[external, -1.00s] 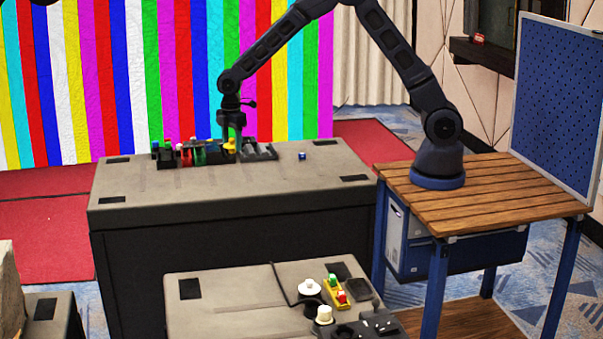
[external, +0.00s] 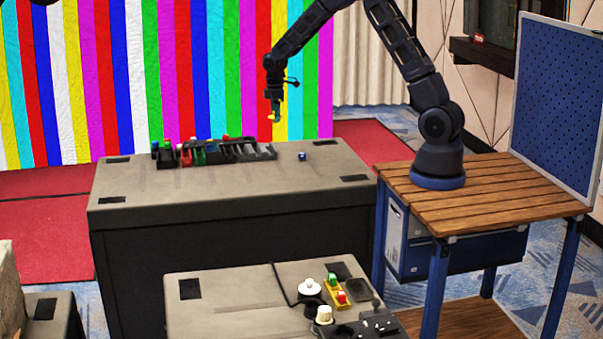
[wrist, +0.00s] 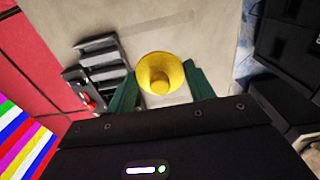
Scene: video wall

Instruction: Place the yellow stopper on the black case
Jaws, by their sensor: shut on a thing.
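The yellow stopper (wrist: 163,72) is held between the green fingers of my gripper (wrist: 161,86), its round flared end facing the wrist camera. In the external view the small yellow stopper (external: 271,117) shows at the tip of my gripper (external: 275,114), in the air above the back right part of the large case. That case has a grey top (external: 230,190) and black sides (external: 235,255). A second, similar case (external: 215,310) stands in front. I cannot tell which of these the black case is.
A black slotted rack (external: 240,150) with red, green, white and blue pieces lies along the large case's back edge. A small blue piece (external: 302,156) lies to its right. The large case's front top is clear. The nearer case holds a white round piece (external: 309,287) and a yellow block (external: 335,291).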

